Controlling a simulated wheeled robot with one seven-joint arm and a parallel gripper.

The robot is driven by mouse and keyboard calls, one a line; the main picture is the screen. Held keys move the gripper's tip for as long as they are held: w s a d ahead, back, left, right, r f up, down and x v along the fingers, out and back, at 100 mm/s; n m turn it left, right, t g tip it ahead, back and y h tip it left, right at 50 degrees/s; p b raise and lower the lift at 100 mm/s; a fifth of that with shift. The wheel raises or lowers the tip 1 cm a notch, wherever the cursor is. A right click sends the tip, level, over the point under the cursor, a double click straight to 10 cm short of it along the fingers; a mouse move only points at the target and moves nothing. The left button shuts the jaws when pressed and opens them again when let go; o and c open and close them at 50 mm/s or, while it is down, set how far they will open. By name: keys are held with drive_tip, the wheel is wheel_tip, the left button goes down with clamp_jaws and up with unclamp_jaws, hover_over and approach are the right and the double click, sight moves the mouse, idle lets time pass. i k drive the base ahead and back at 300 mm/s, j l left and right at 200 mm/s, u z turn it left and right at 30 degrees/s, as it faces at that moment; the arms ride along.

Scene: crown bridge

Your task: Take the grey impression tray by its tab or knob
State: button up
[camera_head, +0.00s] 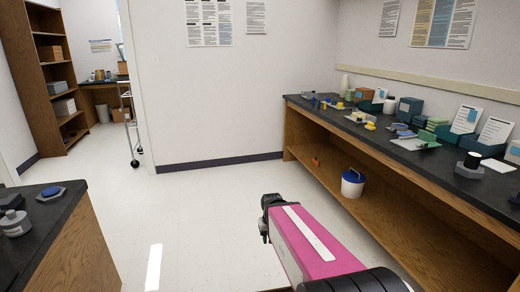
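I cannot single out the grey impression tray for certain. Many small dental items stand on the dark-topped counter (450,188) along the right wall, too small to identify surely. A greyish flat piece (412,144) with blue and green items around it lies midway along that counter. My pink arm reaches up from the bottom centre over the floor. The dark end of the arm, where my gripper (264,231) seems to be, is well left of the counter and touches nothing visible. Its fingers are too small and dark to read.
A white bucket with a blue lid (352,184) stands on the counter's lower shelf. Another dark counter (62,212) at left holds a blue disc (51,191) and a grey jar (14,223). Pale floor (190,200) between the counters is clear. A wooden bookcase (35,75) stands at far left.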

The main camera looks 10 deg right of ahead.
sight(401, 128)
drive_tip(key=i+j+z, duration=0.1)
drive_tip(key=i+z, duration=0.35)
drive_tip(key=i+j+z, duration=0.25)
drive_tip(key=z, duration=0.15)
drive_tip(key=i+j+z, duration=0.75)
drive_tip(key=j+z, duration=0.15)
